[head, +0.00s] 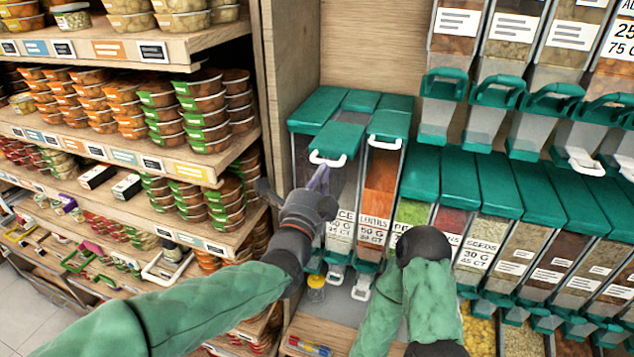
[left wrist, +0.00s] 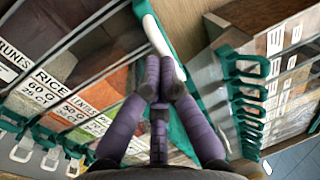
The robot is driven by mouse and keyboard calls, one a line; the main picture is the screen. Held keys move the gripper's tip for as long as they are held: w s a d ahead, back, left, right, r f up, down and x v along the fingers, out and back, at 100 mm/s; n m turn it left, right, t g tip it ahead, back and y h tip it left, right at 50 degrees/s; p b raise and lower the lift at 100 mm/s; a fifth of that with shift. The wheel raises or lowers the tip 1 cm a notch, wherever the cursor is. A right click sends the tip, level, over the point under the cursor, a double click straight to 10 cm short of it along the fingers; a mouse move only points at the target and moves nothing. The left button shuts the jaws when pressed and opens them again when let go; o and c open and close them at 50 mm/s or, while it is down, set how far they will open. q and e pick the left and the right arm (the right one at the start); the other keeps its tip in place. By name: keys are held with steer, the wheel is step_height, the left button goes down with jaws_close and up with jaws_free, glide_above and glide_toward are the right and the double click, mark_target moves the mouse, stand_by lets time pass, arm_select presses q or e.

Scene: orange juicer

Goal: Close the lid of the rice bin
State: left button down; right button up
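The rice bin is a clear bin with a partly hidden label (head: 341,229), left of the lentils bin, and its label (left wrist: 48,82) reads RICE in the left wrist view. Its teal lid (head: 338,138) has a white handle (head: 327,160) along the front edge. My left gripper (head: 318,178) is just below that handle. In the left wrist view its purple fingers (left wrist: 160,78) are together, tips at the white handle (left wrist: 158,38), with nothing visible between them. My right gripper is not in view.
The lentils bin (head: 379,185) stands close on the right, with a row of teal-lidded bins beyond. More dispensers (head: 510,110) hang above. A wooden upright (head: 290,80) and shelves of tubs (head: 205,110) are on the left.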

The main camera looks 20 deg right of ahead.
mark_target(336, 148)
arm_select(q)
steer(key=x, duration=0.3)
steer(key=f+x, duration=0.1)
steer(key=x, duration=0.3)
steer(key=f+x, duration=0.1)
steer(key=x, duration=0.3)
steer(key=shift+w+d, duration=0.25)
steer(key=shift+d, duration=0.05)
steer(key=shift+a+r, duration=0.1)
